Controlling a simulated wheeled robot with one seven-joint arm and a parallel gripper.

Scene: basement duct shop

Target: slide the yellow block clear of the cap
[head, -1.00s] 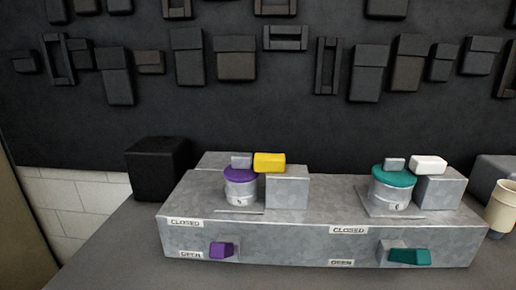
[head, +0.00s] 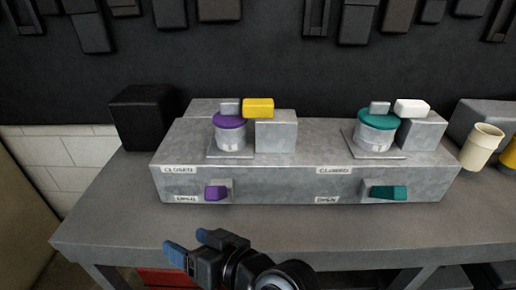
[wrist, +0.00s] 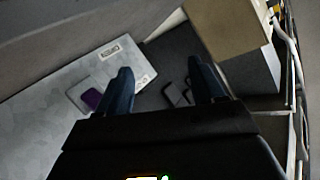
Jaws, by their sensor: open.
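The yellow block (head: 258,108) lies on top of a grey cube (head: 276,136). Its left end reaches over the edge of the purple cap (head: 229,121), beside the cap's small grey knob (head: 230,107). The cap sits on a short metal canister (head: 231,138). My gripper (head: 188,246) is low in front of the bench's front edge, open and empty, well apart from the block. In the wrist view its two blue fingers (wrist: 160,75) are spread; the purple lever (wrist: 92,98) shows to their left. The yellow block is not visible there.
A teal-capped canister (head: 376,130) with a white block (head: 411,107) stands on the right of the same metal housing (head: 310,185). Purple and teal levers (head: 388,193) stick out in front. A black box (head: 145,117) stands left, a cream cup (head: 482,146) right. The bench front is clear.

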